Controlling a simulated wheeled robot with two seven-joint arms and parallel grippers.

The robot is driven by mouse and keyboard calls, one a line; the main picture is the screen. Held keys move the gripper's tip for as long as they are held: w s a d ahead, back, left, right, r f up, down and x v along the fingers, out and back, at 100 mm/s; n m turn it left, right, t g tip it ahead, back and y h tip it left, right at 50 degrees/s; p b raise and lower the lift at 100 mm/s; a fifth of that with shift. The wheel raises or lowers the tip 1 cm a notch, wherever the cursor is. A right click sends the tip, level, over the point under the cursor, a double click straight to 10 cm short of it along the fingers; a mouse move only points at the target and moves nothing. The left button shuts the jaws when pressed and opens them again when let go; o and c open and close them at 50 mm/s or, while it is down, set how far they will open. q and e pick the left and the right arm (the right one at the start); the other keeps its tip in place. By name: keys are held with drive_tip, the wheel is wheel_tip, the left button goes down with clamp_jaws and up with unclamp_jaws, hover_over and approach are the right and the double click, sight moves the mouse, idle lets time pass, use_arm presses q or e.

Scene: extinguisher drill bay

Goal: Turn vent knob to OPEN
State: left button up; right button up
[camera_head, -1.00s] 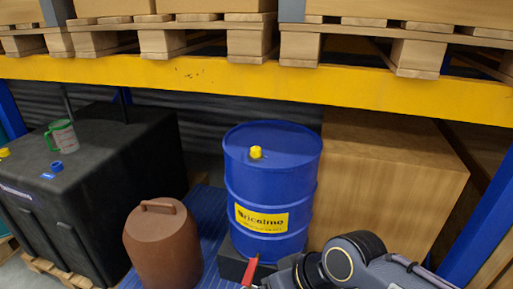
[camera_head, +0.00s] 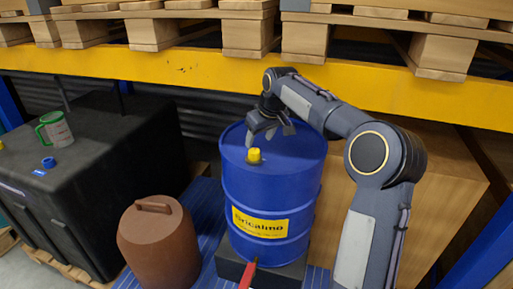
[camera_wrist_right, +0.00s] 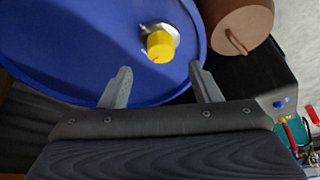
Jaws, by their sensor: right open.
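The yellow vent knob (camera_head: 254,155) sits on top of the upright blue drum (camera_head: 262,195). In the right wrist view the knob (camera_wrist_right: 160,45) stands on a pale round fitting, beyond the fingertips and between their lines. My right gripper (camera_head: 272,134) is over the drum's top, just behind and right of the knob, and apart from it. In the right wrist view its two grey fingers (camera_wrist_right: 161,78) are spread with nothing between them. Any OPEN marking is too small to read. My left gripper is not in view.
A brown lidded container (camera_head: 158,240) stands left of the drum. A black tank (camera_head: 70,180) with a green-handled mug (camera_head: 55,129) and a blue cap is further left. A large wooden box (camera_head: 440,190) stands at right.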

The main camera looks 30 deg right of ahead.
sight(255, 151)
drive_tip(key=x, duration=0.6)
drive_tip(key=shift+f, duration=0.3)
drive_tip(key=c, duration=1)
